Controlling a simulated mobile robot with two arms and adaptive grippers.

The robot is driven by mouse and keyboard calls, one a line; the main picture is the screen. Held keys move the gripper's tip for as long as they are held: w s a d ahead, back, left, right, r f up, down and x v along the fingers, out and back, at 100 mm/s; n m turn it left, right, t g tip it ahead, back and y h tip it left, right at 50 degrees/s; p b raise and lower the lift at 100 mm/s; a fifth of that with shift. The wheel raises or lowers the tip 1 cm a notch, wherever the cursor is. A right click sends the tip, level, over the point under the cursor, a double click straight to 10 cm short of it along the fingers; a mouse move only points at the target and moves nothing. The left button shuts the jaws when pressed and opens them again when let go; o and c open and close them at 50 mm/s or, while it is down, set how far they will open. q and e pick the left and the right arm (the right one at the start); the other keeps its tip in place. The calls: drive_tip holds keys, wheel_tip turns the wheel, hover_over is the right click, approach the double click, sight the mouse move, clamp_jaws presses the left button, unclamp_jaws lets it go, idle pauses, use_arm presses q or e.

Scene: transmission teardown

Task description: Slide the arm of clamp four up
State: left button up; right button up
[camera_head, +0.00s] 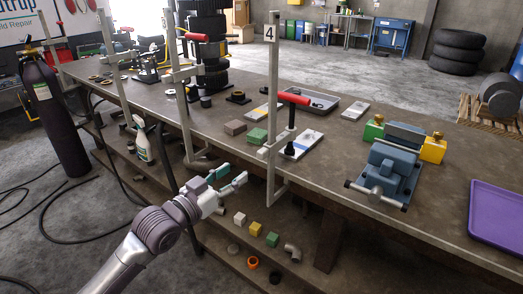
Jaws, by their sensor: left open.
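Clamp four is a tall grey bar (272,80) at the front edge of the workbench, with a white "4" label (270,33) near its top. Its sliding arm (270,151) sits low on the bar, just above bench height, and carries a dark screw (291,122) with a red handle (293,98). My left gripper (238,180) is in front of the bench, left of the bar and lower than the arm. Its teal-tipped fingers are apart, with nothing between them, and it appears clear of the clamp. My right gripper is not in view.
A blue vise (388,172), green and yellow blocks and a purple tray (497,214) are on the right of the bench. Other clamps stand to the left. A lower shelf holds small blocks, rings and a spray bottle (142,140).

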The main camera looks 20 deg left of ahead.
sight(259, 155)
use_arm(q)
drive_tip(key=p+x, duration=0.1)
drive_tip(key=x, duration=1)
drive_tip(key=shift+w, duration=0.15)
drive_tip(key=shift+w+d+f+p, duration=0.15)
drive_tip(key=shift+w+d+p, duration=0.15)
drive_tip(key=shift+w, duration=0.3)
clamp_jaws()
